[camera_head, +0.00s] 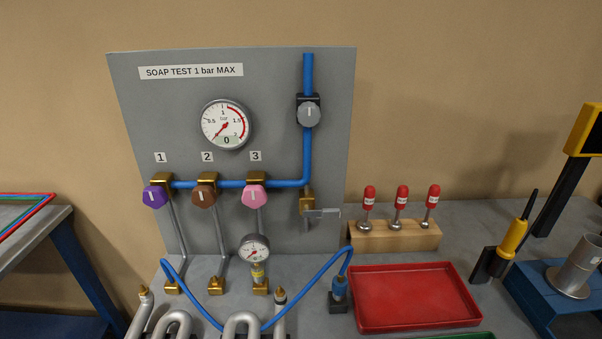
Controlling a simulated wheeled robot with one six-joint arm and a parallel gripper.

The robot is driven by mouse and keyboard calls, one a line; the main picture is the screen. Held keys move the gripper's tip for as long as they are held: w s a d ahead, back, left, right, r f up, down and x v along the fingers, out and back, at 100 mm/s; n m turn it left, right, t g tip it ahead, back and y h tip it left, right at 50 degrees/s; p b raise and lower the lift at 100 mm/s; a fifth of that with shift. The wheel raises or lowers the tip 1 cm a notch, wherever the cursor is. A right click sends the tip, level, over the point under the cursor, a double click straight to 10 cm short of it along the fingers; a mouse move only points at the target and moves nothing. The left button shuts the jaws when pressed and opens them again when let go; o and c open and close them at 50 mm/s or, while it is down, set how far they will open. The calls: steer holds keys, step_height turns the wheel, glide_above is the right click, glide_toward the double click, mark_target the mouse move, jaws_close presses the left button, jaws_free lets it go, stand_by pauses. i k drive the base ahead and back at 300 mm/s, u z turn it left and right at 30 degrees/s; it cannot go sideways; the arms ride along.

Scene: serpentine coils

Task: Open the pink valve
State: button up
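The pink valve (255,196) is a faceted knob on a brass fitting under label 3, on the blue pipe of the grey panel (270,100). A pale line on its face stands roughly upright. The purple valve (155,197) under label 1 and the brown valve (204,196) under label 2 are to its left, with similar pale lines. A thin grey tube runs down from the pink valve to a small gauge (254,249). The large gauge (226,124) above has its needle toward the lower left. My gripper is not in view.
A blue hose (207,315) loops in front of the panel, above silver coils (241,321). A grey knob (309,113) is on the upright pipe. A red tray (412,297), a wooden block (393,234) with red-capped tools and a yellow-handled tool (514,238) are to the right.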

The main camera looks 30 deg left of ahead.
mark_target(253, 197)
steer(key=u, duration=1.55)
steer(key=k, duration=1.1)
steer(key=u, duration=1.1)
steer(key=i, duration=1.05)
steer(key=z, duration=0.4)
